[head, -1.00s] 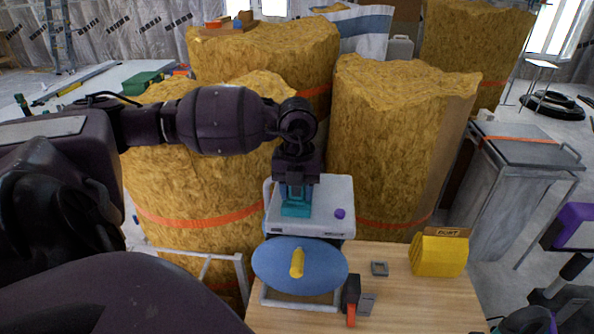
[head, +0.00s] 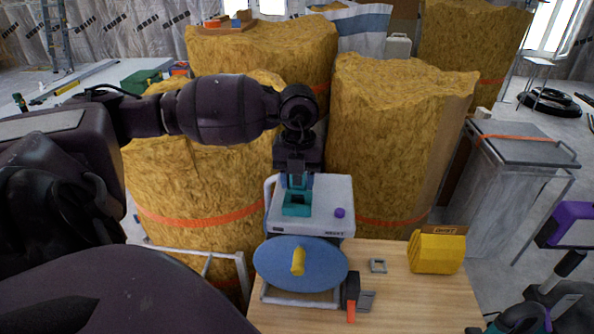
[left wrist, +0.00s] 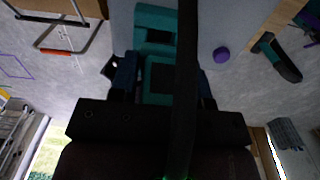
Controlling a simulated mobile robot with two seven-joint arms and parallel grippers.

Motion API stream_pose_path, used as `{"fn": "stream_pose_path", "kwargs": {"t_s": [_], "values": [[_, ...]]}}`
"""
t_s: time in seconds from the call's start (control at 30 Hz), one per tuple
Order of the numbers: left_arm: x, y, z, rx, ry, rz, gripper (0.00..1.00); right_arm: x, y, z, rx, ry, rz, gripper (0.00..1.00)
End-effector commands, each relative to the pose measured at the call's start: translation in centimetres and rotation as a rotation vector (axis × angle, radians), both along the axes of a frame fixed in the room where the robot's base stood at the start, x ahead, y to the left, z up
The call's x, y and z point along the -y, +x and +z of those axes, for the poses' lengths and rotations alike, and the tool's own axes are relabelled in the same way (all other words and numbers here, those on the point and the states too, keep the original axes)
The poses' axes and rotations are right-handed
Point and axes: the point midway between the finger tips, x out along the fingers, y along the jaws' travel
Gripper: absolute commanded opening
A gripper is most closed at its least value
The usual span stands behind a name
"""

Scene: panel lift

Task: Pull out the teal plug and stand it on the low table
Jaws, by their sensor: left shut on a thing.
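My left gripper (head: 298,178) is shut on the teal plug (head: 300,182), just above the teal socket (head: 296,210) on the pale grey box. The socket shows a dark opening. In the left wrist view the plug (left wrist: 160,72) is between the fingers, partly hidden by a dark bar, and the socket (left wrist: 155,20) lies beyond it. I cannot tell whether the plug's lower end is fully clear of the socket. A low wooden table (head: 415,300) stands in front.
The pale box (head: 328,190) has a purple knob (head: 340,213). A blue disc (head: 275,262) with a yellow handle stands before it. A yellow block (head: 437,252), a small grey frame (head: 377,266) and a black-and-orange tool (head: 351,292) are on the table. Insulation rolls (head: 395,140) stand behind.

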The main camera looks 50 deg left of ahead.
Motion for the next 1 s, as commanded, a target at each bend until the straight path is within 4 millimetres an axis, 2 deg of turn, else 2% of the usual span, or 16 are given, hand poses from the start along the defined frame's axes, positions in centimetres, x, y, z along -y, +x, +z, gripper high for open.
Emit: {"fn": "stream_pose_path", "kwargs": {"t_s": [1.0], "values": [[0.0, 0.0, 3.0, 0.001, 0.001, 0.0, 0.06, 0.2, 0.5, 2.0, 0.022, -0.005, 0.003, 0.43]]}}
